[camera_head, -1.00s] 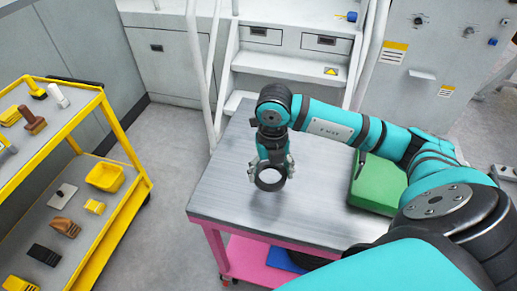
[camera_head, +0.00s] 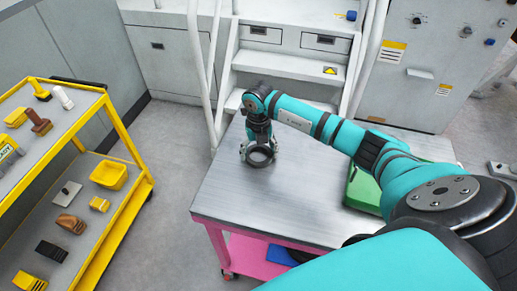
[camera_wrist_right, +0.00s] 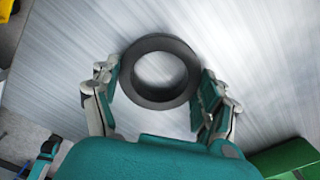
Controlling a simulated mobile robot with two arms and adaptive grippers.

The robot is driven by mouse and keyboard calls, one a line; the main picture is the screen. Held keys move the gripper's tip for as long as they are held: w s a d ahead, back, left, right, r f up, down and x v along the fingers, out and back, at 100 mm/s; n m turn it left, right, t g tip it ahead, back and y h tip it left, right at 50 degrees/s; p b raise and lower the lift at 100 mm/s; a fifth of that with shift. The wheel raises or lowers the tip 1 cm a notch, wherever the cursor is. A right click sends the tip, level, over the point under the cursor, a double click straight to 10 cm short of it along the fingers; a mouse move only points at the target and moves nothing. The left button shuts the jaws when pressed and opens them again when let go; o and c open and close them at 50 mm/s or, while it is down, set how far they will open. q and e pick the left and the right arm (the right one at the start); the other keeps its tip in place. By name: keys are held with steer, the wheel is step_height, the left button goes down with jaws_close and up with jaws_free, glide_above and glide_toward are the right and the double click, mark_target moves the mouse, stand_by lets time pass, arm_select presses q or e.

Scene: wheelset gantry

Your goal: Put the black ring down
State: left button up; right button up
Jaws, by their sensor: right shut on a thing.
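The black ring (camera_head: 261,165) is in my right gripper (camera_head: 259,151), over the far left part of the metal tabletop (camera_head: 290,205). In the right wrist view the ring (camera_wrist_right: 160,103) lies flat between the two fingers of my right gripper (camera_wrist_right: 160,72), which press on its outer sides. The ring is level and very close to the tabletop; I cannot tell whether it touches. Bare brushed metal shows through its hole.
A green box (camera_head: 364,188) stands on the table's right side. A yellow cart (camera_head: 128,144) with tools and a small yellow bin (camera_head: 109,175) is at the left. White steps (camera_head: 285,68) with railings stand behind the table. The tabletop's front middle is clear.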

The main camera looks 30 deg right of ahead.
steer(key=shift+f, duration=0.2)
steer(key=o, duration=1.2)
steer(key=shift+r, duration=0.1)
steer(key=shift+r, duration=0.15)
steer(key=shift+r+b, duration=1.6)
steer(key=shift+r, duration=4.4)
